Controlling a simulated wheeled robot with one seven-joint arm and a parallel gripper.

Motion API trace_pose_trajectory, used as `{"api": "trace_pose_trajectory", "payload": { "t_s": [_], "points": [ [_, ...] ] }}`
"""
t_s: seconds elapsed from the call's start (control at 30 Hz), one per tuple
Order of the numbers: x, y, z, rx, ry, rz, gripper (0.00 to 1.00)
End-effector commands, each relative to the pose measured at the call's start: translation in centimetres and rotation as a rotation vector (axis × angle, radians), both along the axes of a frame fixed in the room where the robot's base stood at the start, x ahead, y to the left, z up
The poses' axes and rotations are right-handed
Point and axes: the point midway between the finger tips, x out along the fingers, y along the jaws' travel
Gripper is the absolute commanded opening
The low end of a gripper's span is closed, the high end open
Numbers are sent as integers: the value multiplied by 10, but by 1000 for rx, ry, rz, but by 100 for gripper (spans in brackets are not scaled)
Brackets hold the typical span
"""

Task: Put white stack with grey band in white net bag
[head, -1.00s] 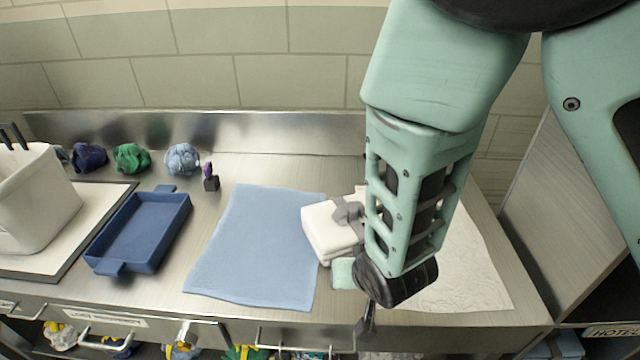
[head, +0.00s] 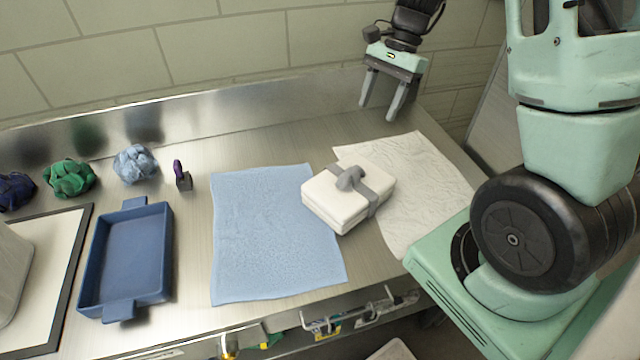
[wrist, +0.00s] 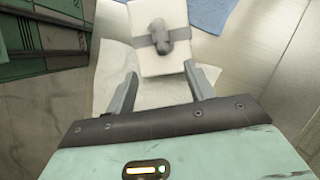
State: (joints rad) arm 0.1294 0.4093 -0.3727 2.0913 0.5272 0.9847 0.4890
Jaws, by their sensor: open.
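The white stack with the grey band (head: 335,208) lies on the counter, tied with a grey knot on top. It overlaps the right edge of the blue cloth and the left edge of the white cloth. My gripper (head: 378,111) is open and empty, raised at the back right of the counter, fingers pointing down, clear of the stack. In the wrist view the stack (wrist: 160,58) shows beyond and between my fingertips (wrist: 161,70), apart from them. I cannot make out a white net bag in these frames.
A blue cloth (head: 262,240) and a white cloth (head: 415,180) lie flat. A blue tray (head: 128,255), a small purple-topped object (head: 182,177) and crumpled light blue (head: 135,163), green (head: 69,178) and dark blue (head: 14,190) bundles stand left. A wall closes the back.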

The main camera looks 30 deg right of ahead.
Motion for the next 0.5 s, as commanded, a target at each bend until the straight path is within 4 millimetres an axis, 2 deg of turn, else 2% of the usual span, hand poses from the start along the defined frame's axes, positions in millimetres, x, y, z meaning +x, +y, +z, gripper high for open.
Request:
{"api": "trace_pose_trajectory", "payload": {
  "t_s": [0.07,0.17,0.5],
  "points": [
    [-2,-10,4,14,9,-39,54],
    [-4,-9,-2,21,15,-53,54],
    [-9,17,-65,20,20,-50,54]
  ]
}}
